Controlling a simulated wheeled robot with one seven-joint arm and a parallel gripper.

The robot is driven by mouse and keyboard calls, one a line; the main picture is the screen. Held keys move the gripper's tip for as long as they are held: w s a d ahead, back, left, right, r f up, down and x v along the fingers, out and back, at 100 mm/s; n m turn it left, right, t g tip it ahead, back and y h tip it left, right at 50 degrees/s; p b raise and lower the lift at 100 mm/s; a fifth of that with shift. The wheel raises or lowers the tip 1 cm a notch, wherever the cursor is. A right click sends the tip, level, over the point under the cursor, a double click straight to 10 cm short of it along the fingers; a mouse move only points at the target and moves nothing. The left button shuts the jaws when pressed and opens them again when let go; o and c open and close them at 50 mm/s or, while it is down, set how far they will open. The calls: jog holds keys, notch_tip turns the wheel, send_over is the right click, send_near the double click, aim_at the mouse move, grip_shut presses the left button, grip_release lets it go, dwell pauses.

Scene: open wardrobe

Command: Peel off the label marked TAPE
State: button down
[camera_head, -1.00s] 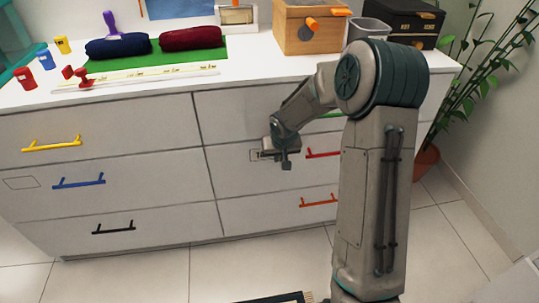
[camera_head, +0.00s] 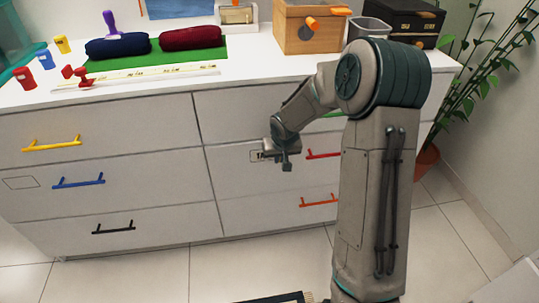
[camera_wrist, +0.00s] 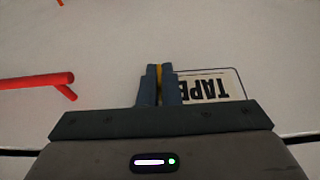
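The TAPE label (camera_wrist: 207,88) is a pale rectangle with black letters, upside down in the wrist view, inside a thin outlined frame on a white drawer front. Its left end is hidden behind my fingers. In the head view the label (camera_head: 258,156) shows partly, left of my gripper (camera_head: 283,158), on the right-hand middle drawer. In the wrist view my gripper (camera_wrist: 159,84) has its fingers nearly together, with a thin yellow strip between them. I cannot tell whether the label's edge is pinched there.
A red handle (camera_head: 323,154) is beside my gripper and shows in the wrist view (camera_wrist: 40,81). An orange handle (camera_head: 319,201) is below. The left middle drawer has an empty outlined frame (camera_head: 20,183). The dresser top holds rolls, a wooden box (camera_head: 306,30) and cups.

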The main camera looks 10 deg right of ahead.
jog(key=shift+s, duration=1.35)
dwell(0.6)
